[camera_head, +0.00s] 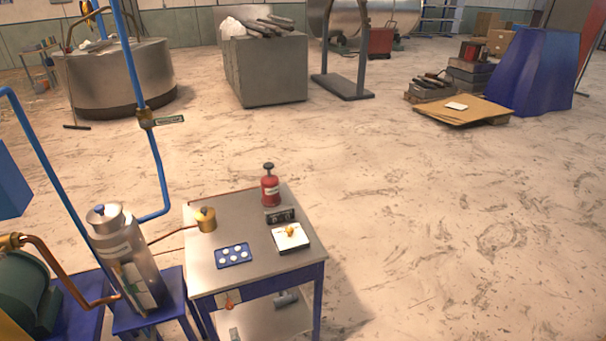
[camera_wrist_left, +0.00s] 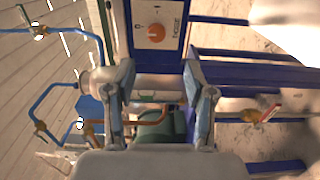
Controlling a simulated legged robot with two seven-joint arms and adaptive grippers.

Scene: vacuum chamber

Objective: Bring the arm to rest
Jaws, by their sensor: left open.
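My left gripper (camera_wrist_left: 160,80) shows in the left wrist view with its two fingers apart and nothing between them. Beyond the fingertips is a pale panel (camera_wrist_left: 145,12) with an orange knob (camera_wrist_left: 157,32). I cannot tell how far the panel is from the fingers. No arm or gripper of mine can be made out in the head view. My right gripper is in neither view.
A blue-legged cart (camera_head: 210,265) carries a red bottle (camera_head: 270,188), a brass pot (camera_head: 206,219) and a blue tray (camera_head: 233,255). A steel canister (camera_head: 122,255), blue pipes (camera_head: 158,170) and a green tank (camera_head: 25,290) stand left. Open floor (camera_head: 450,220) lies right.

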